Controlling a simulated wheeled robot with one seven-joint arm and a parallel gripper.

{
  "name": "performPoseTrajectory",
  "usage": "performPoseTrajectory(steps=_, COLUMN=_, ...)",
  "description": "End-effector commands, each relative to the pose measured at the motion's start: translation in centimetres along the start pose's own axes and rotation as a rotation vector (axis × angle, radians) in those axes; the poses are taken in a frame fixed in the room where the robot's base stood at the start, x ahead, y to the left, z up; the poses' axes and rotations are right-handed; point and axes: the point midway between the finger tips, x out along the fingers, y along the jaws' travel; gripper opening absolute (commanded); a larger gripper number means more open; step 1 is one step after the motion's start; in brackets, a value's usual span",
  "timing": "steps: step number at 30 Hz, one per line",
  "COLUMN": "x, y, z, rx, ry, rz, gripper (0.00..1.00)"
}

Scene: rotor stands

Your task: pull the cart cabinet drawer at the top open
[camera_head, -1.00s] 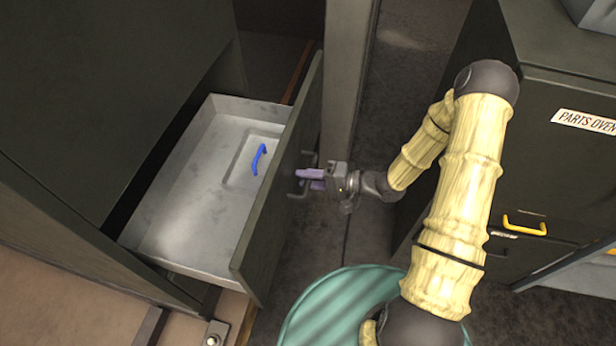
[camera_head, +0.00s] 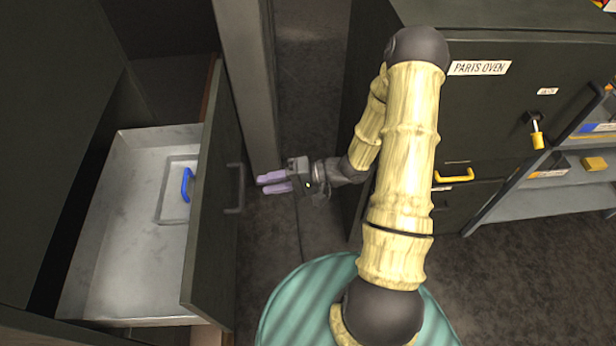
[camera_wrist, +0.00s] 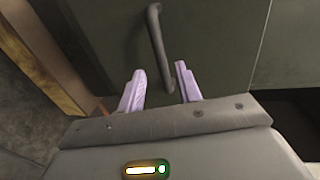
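The cabinet drawer (camera_head: 130,230) stands pulled out, and its grey metal inside shows. Its dark front panel (camera_head: 212,200) carries a dark bar handle (camera_head: 236,188). A blue handle (camera_head: 186,185) on a flat panel lies inside the drawer. My gripper (camera_head: 272,182) is to the right of the drawer handle, with a small gap, and holds nothing. Its two lilac fingers are apart. In the wrist view the open fingers (camera_wrist: 160,85) point toward the front panel, and the bar handle (camera_wrist: 158,45) lies just beyond their tips.
A grey post (camera_head: 248,80) rises behind the drawer. Shelves (camera_head: 560,185) stand at far right. Dark floor (camera_head: 265,270) is clear between drawer and cabinet.

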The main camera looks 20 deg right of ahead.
Motion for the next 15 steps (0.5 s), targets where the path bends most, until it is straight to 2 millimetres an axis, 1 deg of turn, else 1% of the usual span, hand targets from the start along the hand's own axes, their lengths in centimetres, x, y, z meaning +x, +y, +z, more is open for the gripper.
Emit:
performPoseTrajectory(steps=1, x=-1.1, y=0.2, z=0.0, rx=0.001, ry=0.004, rz=0.003, gripper=0.35)
performPoseTrajectory(steps=9, x=-6.5, y=0.1, z=0.0, rx=0.0, ry=0.003, rz=0.002, gripper=0.35)
performPoseTrajectory(steps=12, x=-8.0, y=0.1, z=0.0, rx=0.0, ry=0.001, rz=0.002, gripper=0.35)
performPoseTrajectory(steps=15, x=-9.0, y=0.1, z=0.0, rx=0.0, ry=0.001, rz=0.002, gripper=0.35)
